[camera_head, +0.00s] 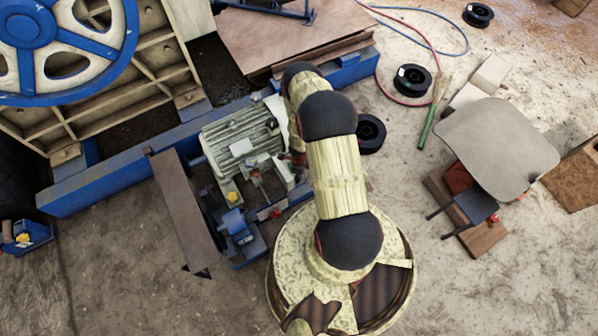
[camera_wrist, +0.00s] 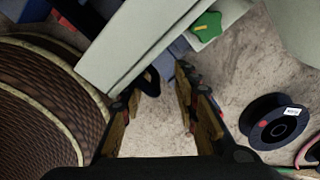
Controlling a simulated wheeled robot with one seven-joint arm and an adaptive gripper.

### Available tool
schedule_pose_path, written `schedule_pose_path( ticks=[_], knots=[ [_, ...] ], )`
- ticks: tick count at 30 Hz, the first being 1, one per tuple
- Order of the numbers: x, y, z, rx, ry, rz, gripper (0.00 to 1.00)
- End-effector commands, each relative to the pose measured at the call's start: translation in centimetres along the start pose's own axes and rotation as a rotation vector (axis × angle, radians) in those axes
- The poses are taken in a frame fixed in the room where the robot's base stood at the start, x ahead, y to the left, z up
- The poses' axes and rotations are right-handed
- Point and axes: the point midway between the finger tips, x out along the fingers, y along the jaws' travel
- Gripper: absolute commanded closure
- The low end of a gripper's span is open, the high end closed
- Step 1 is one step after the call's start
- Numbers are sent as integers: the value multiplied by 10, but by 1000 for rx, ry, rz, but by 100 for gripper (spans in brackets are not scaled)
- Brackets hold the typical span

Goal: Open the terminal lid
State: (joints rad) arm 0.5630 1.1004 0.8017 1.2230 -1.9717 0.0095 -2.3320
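The grey electric motor (camera_head: 240,138) sits beside the blue frame in the head view. Its terminal area (camera_head: 262,190) looks open-sided, with small coloured parts, and my arm partly covers it. In the wrist view, a pale grey slab-like part (camera_wrist: 150,42), possibly the terminal lid, runs diagonally across the top. A green knob (camera_wrist: 207,27) shows behind its right side. My gripper (camera_wrist: 167,78) is open, with its two fingers apart and nothing clearly held between them. The fingertips are close to the slab's lower edge; I cannot tell whether they touch it. In the head view my gripper is mostly hidden by my arm.
A black spool (camera_wrist: 275,122) lies on the floor at the right of the wrist view. A round woven-looking object (camera_wrist: 35,115) fills the left. In the head view, a brown plate (camera_head: 184,212) stands left of the motor, and a stool (camera_head: 497,150) stands at right.

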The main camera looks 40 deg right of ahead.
Motion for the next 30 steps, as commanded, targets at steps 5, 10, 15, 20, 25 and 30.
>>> schedule_pose_path(
  ticks=[5, 10, 15, 20, 25, 30],
  knots=[
    [-1, -2, 3, -2, -4, -2, 73],
    [0, 0, 2, -3, -3, 2, 73],
    [-7, 1, 2, -3, -3, 3, 73],
    [-28, 2, 1, -3, -3, 4, 73],
    [-63, 0, 2, -2, -3, 2, 73],
    [-95, 0, 1, -2, -3, 3, 73]
  ],
)
